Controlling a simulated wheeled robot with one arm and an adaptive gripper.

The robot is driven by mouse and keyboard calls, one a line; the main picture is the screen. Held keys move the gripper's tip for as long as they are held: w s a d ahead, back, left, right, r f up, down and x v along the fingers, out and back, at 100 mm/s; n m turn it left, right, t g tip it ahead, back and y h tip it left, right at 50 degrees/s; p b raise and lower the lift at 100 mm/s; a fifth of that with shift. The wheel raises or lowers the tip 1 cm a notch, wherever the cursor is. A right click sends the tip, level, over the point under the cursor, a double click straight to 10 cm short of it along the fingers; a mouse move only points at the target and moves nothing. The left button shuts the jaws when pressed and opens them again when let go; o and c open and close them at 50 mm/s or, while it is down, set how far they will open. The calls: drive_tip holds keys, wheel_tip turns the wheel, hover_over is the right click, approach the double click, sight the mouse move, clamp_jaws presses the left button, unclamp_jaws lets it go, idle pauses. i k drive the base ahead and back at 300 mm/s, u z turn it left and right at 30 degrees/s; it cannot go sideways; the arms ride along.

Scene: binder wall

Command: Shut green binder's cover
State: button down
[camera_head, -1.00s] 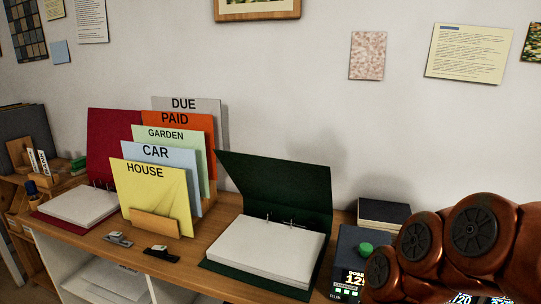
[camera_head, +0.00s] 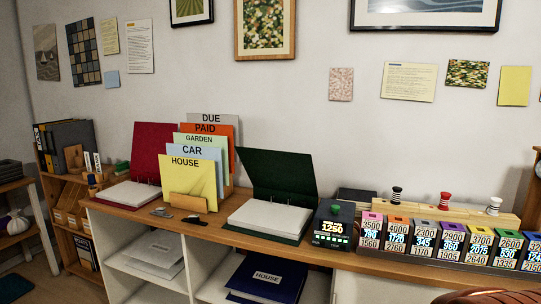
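The green binder (camera_head: 284,173) lies on the wooden counter in the middle of the head view. Its dark green cover stands up and leans back, open, at the rear. A stack of white paper (camera_head: 268,216) lies on its base, with metal rings near the spine. My gripper is not in the frame; only a reddish-brown part of my arm shows at the bottom right corner, well away from the binder.
A red binder (camera_head: 152,150), also open, stands left. Folders (camera_head: 192,180) stand between the binders. A dark device with a green knob (camera_head: 333,225) sits right of the green binder. Numbered boxes (camera_head: 452,243) line the counter's right. A blue binder (camera_head: 266,277) lies on the shelf below.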

sight(283, 171)
drive_tip(key=u, duration=1.55)
drive_tip(key=i, duration=1.05)
drive_tip(key=u, duration=0.3)
drive_tip(key=i, duration=1)
drive_tip(key=z, duration=1.15)
drive_tip(key=i, duration=0.65)
drive_tip(key=z, duration=0.75)
